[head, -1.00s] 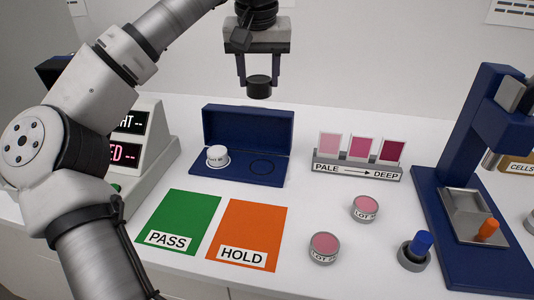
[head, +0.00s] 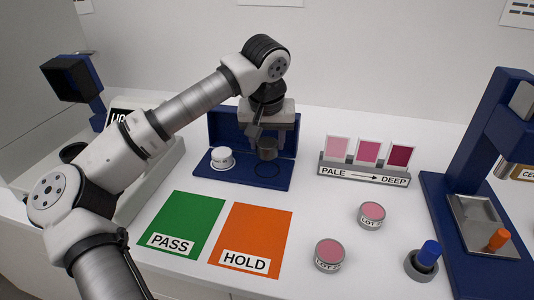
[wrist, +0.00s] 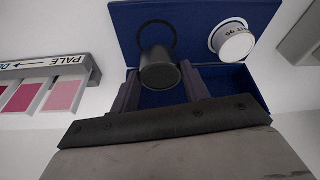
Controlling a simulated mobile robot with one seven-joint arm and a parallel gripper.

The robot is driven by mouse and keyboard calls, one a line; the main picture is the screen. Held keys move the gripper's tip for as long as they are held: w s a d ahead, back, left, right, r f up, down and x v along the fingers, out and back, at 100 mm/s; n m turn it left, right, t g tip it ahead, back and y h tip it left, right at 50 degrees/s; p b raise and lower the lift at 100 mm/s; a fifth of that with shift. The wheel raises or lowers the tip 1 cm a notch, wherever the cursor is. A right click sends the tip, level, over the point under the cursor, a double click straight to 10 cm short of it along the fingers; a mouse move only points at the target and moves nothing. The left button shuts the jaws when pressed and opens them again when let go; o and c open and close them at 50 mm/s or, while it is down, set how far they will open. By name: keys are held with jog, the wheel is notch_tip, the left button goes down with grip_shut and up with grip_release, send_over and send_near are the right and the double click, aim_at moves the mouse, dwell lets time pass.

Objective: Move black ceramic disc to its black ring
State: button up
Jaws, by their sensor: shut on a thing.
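The black ceramic disc (head: 268,149) is a short dark cylinder held between the fingers of my gripper (head: 267,143). My gripper is shut on it, above the right part of the blue case. In the wrist view the disc (wrist: 160,72) is between the two fingers (wrist: 160,85). The black ring (head: 267,170) is a thin outline on the case's flat base, just below the disc in the head view. In the wrist view the ring (wrist: 173,27) shows partly behind the disc. The disc appears to be above the base, apart from it.
The blue case (head: 225,183) has a raised lid behind the disc. A white labelled disc (head: 221,157) sits at its left. A swatch rack (head: 363,176) stands to the right. Green PASS (head: 182,222) and orange HOLD (head: 255,228) mats lie in front.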

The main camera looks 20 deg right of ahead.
aim_at(267, 155)
jog(key=shift+f, duration=2.15)
jog(key=shift+f, duration=0.15)
jog(key=o, duration=1.1)
jog(key=shift+c, duration=0.2)
jog(key=v, duration=1.2)
jog(key=shift+b, duration=0.3)
